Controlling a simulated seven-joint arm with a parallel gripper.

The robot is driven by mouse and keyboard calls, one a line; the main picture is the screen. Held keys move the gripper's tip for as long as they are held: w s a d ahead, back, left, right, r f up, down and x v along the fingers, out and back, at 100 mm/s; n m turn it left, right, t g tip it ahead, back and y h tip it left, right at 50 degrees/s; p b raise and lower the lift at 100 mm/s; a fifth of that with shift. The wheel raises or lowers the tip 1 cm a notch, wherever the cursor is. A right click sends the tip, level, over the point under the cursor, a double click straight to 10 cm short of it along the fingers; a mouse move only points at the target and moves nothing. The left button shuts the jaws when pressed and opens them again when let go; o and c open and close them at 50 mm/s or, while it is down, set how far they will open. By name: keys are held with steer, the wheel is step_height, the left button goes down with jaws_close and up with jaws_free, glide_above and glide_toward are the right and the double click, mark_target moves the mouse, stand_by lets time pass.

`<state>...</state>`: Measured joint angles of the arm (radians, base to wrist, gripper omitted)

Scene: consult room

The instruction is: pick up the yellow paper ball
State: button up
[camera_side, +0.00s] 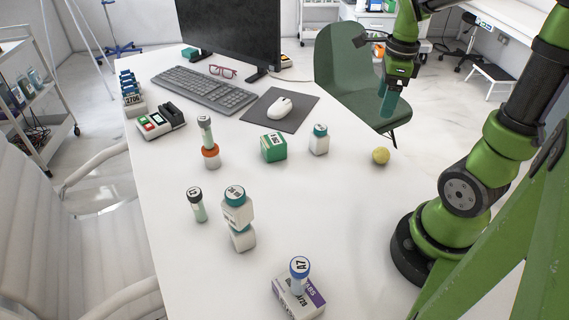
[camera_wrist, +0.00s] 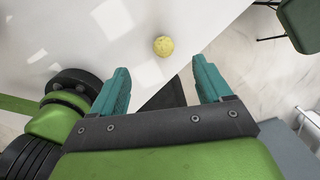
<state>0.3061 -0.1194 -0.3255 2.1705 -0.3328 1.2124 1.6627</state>
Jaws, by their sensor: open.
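The yellow paper ball (camera_side: 380,156) rests on the white table (camera_side: 350,215) near its right edge, close to my arm's base. It also shows in the wrist view (camera_wrist: 163,46), ahead of the fingertips and between their lines. My gripper (camera_side: 390,103) is open and empty, with teal fingers. In the side view it hangs above the level of the ball, over or near the table's right edge. In the wrist view both fingers of my gripper (camera_wrist: 163,78) are apart, and nothing is between them.
A white bottle (camera_side: 319,140) and a green box (camera_side: 273,148) stand left of the ball. Several bottles and vials stand farther left and in front. A mouse pad (camera_side: 300,123), keyboard and monitor are at the back. A green chair (camera_side: 345,75) stands beyond the edge.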

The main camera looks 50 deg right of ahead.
steer(key=d+m, duration=0.1)
steer(key=m, duration=0.7)
glide_above(383, 150)
steer(key=shift+g, duration=0.4)
steer(key=f, duration=1.1)
steer(key=shift+w+a+f, duration=0.1)
steer(key=shift+w+a, duration=0.1)
steer(key=shift+w, duration=0.2)
steer(key=shift+s+d+f, duration=0.15)
steer(key=shift+s+f, duration=0.05)
steer(key=shift+f, duration=1.15)
steer(key=shift+s+d+f, duration=0.1)
steer(key=shift+s+f, duration=0.05)
steer(key=shift+f, duration=1.15)
steer(key=shift+c, duration=0.4)
steer(key=c, duration=1)
steer(key=shift+c, duration=0.2)
